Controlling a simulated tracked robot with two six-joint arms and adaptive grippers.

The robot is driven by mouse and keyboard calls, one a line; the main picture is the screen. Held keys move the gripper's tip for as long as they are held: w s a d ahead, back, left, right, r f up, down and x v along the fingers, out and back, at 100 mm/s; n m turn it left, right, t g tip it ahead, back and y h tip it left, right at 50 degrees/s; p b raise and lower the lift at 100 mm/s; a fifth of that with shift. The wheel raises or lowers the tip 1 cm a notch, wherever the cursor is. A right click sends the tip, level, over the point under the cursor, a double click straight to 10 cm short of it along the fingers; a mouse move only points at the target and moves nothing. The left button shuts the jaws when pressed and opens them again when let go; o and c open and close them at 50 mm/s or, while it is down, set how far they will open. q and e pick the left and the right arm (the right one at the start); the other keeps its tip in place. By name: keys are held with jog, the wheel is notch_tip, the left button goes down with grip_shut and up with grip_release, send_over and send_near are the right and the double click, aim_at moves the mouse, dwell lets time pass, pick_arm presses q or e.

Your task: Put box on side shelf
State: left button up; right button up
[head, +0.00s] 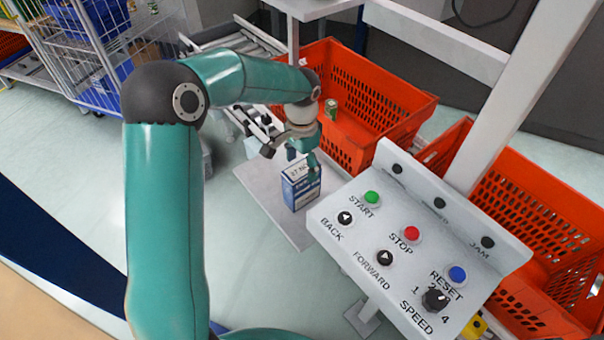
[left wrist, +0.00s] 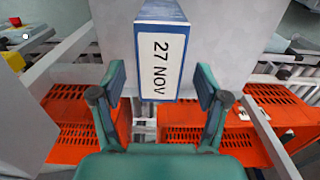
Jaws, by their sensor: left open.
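The box (head: 301,188) is blue and white with a printed label, and appears to stand upright on the light grey side shelf (head: 262,186). In the left wrist view the box (left wrist: 161,62) shows its "27 NOV" label, with the pale shelf surface (left wrist: 220,40) behind it. My left gripper (head: 291,160) is open at the top of the box. In the left wrist view, its fingers (left wrist: 160,84) are on either side of the box, with a visible gap on each side. My right gripper is not in view.
An orange tote (head: 395,118) behind the shelf holds a small green can (head: 331,108). Another orange tote (head: 520,215) is at the right. A control panel (head: 415,250) with buttons stands close to the shelf's right. A wire cart (head: 75,50) is at the back left.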

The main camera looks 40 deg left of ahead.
pick_arm(q)
notch_tip(320, 180, up, 7)
jog(key=shift+r, duration=0.1)
dwell(0.7)
